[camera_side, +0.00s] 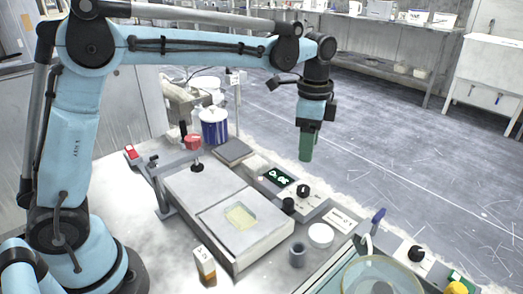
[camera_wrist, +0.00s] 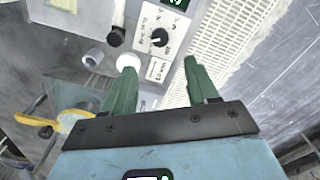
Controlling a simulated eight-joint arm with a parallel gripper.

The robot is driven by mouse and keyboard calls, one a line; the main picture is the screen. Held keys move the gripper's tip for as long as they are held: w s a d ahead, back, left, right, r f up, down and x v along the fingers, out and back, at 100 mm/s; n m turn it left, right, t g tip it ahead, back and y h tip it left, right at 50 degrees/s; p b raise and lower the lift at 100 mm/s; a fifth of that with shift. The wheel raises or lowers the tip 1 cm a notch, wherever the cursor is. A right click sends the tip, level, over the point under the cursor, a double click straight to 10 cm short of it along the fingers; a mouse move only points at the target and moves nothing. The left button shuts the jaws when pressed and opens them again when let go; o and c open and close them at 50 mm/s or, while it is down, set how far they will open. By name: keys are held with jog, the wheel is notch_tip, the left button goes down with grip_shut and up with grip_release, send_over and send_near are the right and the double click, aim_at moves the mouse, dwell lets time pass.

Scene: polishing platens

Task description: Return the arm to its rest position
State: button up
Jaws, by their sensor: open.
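My gripper (camera_side: 306,146) has green fingers and hangs from the blue arm in the side view, pointing down. It is in the air above the far edge of the bench, near the control panel. In the wrist view the two green fingers (camera_wrist: 162,82) stand apart with nothing between them. The gripper is open and empty. The arm reaches out from its base at the left, over the bench.
A grey platen block (camera_side: 258,250) with a yellowish square (camera_side: 240,216) stands below. Behind it are a red-topped clamp (camera_side: 193,142) and a blue-white canister (camera_side: 214,127). A control panel (camera_side: 278,176), white round cap (camera_side: 321,235) and glass bowl (camera_side: 355,281) lie right. The air around the gripper is clear.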

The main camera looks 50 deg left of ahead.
jog(key=s+a+f+n+t, duration=0.1)
jog(key=s+a+n+t, duration=0.2)
jog(key=s+n, duration=0.3)
jog(key=s+a+f+n+t, duration=0.1)
jog(key=s+a+n+t, duration=0.3)
jog(key=s, duration=0.6)
jog(key=shift+s+a+n, duration=0.15)
jog(key=shift+a+n, duration=0.25)
jog(key=shift+n, duration=0.6)
dwell(5.4)
